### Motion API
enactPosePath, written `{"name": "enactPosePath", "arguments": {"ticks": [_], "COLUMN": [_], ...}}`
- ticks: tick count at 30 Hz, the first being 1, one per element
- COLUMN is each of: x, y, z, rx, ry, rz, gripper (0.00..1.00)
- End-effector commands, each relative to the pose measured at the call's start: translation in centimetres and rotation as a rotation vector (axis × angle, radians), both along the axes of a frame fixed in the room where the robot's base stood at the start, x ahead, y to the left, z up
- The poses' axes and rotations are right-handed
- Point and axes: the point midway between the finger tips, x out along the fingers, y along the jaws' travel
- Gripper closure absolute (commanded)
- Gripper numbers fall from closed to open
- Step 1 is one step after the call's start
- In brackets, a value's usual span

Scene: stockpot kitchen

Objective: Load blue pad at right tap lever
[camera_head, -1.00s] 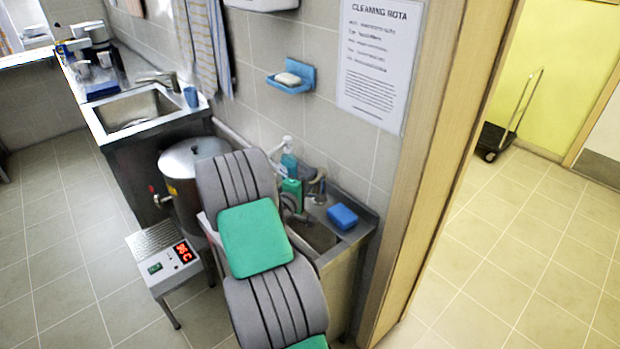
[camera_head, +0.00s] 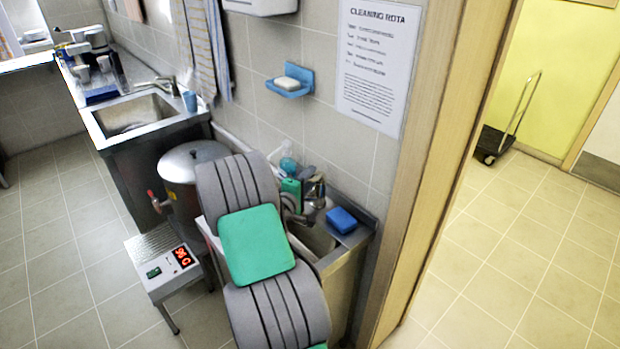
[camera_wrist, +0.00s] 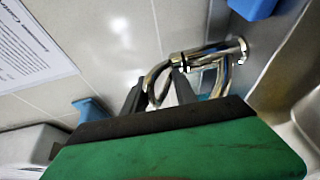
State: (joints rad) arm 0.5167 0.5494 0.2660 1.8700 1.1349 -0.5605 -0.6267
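The blue pad (camera_head: 341,219) lies on the right ledge of the small steel sink, beside the tap. A blue corner of it shows at the top of the wrist view (camera_wrist: 252,8). The chrome tap (camera_wrist: 222,55) with its curved, loop-like parts is in the wrist view; it also shows partly in the head view (camera_head: 315,188). My gripper (camera_wrist: 160,92) has its two dark fingers apart, with chrome tap parts showing between or just beyond them. I cannot tell whether they touch. In the head view my arm hides most of the gripper. The pad is apart from the gripper.
A clear blue-tinted bottle (camera_head: 288,163) stands behind the small sink. A blue soap dish (camera_head: 291,84) hangs above. A wooden door frame (camera_head: 440,165) bounds the right.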

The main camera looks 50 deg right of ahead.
Motion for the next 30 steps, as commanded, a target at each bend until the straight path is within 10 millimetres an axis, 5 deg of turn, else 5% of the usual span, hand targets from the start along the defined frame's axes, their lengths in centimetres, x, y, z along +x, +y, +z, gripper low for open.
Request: {"name": "enactPosePath", "arguments": {"ticks": [13,22,27,30], "x": [-1.1,-1.4,-1.2,-0.4], "y": [6.9,7.6,8.4,11.3], "z": [0.4,0.7,0.9,0.5], "rx": [0.0,-0.001,0.061,0.259], "ry": [0.001,-0.001,-0.064,-0.22], "rz": [0.004,-0.001,-0.013,-0.038], "gripper": [0.67,0.67,0.79,0.87]}}
